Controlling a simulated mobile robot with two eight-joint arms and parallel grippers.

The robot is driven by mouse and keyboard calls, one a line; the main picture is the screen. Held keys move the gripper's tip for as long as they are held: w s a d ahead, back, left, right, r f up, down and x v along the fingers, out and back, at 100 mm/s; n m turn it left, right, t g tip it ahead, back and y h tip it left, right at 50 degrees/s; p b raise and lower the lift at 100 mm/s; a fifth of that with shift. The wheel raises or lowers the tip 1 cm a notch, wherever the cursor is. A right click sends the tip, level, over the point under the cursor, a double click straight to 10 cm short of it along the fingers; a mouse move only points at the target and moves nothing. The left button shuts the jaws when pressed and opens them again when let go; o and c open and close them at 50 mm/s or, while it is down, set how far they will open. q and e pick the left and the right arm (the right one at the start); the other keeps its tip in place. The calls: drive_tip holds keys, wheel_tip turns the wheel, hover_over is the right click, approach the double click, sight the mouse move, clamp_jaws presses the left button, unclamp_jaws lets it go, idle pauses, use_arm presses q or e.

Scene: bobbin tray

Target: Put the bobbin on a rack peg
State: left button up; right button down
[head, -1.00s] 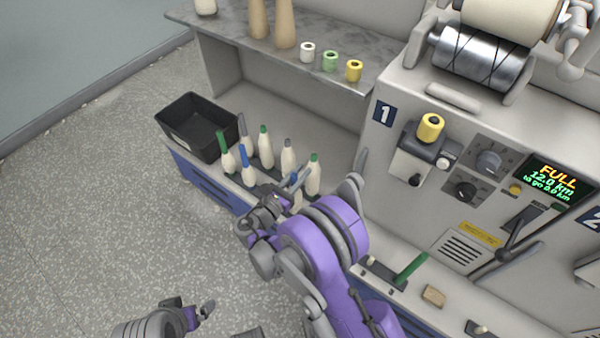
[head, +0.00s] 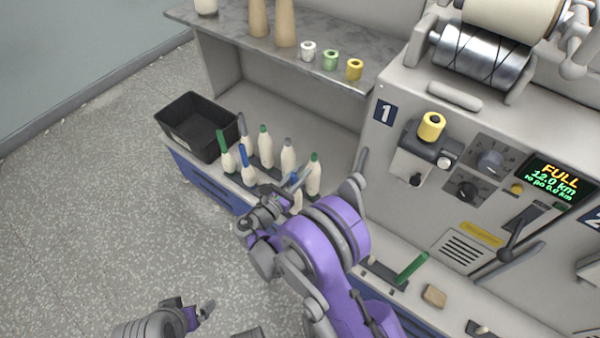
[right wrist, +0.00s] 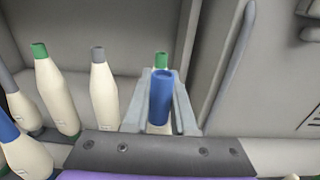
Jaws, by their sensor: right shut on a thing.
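My right gripper (head: 297,184) is shut on a cream bobbin with a blue tube top (right wrist: 161,98). It holds the bobbin near upright by its top, at the near right of the rack. In the head view the held bobbin (head: 297,201) is mostly hidden behind the gripper and wrist. The dark rack base (head: 267,181) carries several upright cream bobbins with green, grey and blue tops, such as a green-topped one (head: 314,175) just behind the held one. The held bobbin's lower end and any peg under it are hidden. My left gripper (head: 208,309) is low at bottom left; its jaw opening is unclear.
A black bin (head: 196,125) stands left of the rack. A shelf (head: 335,82) with cones and small spools overhangs behind. The machine front (head: 385,145) stands to the right, with a lever close by. A green tube (head: 411,266) lies on the ledge.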

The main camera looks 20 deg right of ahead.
drive_tip(key=shift+f+b, duration=0.5)
drive_tip(key=shift+f, duration=0.15)
drive_tip(key=c, duration=1)
unclamp_jaws()
drive_tip(key=v, duration=1.1)
